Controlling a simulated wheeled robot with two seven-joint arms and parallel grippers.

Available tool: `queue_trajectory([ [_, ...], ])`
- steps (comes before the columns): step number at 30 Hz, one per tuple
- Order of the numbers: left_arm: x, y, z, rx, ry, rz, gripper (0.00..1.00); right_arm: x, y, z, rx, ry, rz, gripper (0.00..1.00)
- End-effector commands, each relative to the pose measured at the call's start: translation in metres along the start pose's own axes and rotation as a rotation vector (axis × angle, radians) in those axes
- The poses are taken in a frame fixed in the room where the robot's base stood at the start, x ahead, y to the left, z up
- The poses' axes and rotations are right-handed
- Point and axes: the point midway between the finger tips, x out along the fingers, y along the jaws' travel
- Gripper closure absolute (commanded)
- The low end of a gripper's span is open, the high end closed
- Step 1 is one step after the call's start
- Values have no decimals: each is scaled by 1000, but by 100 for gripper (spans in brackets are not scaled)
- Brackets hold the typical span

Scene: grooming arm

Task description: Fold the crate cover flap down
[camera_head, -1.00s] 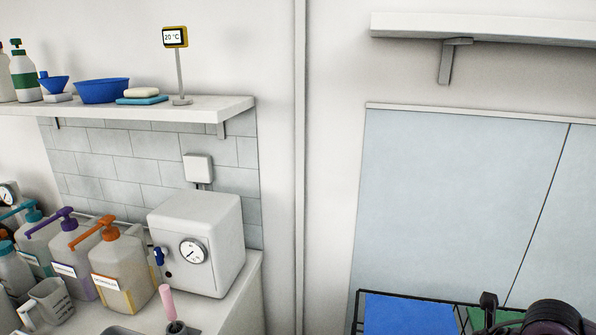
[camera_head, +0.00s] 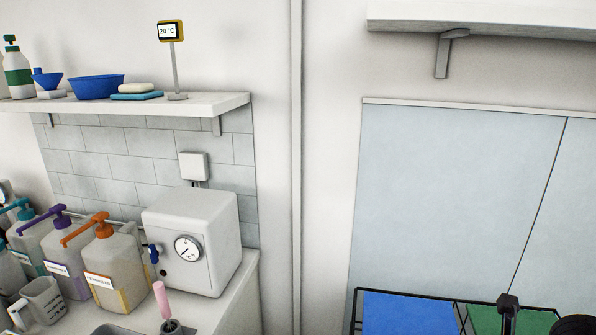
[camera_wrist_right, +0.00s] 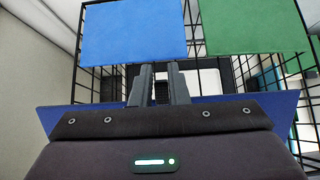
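The black wire crate (camera_head: 357,312) shows at the bottom right of the head view, cut off by the picture edge. A blue panel (camera_head: 408,314) and a green panel (camera_head: 487,319) lie side by side on it. In the right wrist view the blue panel (camera_wrist_right: 133,32) and green panel (camera_wrist_right: 252,27) cover the upper part of the wire bars. I cannot tell which piece is the flap. My right gripper (camera_wrist_right: 160,68) points at the crate, its fingers a little apart with a gap between them, just below the blue panel's lower edge. My left gripper is out of view.
A dark blue flat surface (camera_wrist_right: 290,102) spans behind my right gripper. At the left, a counter holds pump bottles (camera_head: 112,268), a jug (camera_head: 42,300) and a white box with a dial (camera_head: 205,220). Wall shelves hang above both sides.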

Motion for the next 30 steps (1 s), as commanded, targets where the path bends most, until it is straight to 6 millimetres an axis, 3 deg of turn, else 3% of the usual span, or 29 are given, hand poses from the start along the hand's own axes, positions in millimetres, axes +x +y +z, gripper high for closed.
queue_trajectory([
  [13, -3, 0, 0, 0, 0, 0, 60, -4, 0, 2, 1, -4, -1, 87],
  [20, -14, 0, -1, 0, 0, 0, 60, -17, 0, 4, 0, -2, -1, 100],
  [30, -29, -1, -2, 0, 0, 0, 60, -37, -1, 7, 0, -2, -2, 100],
])
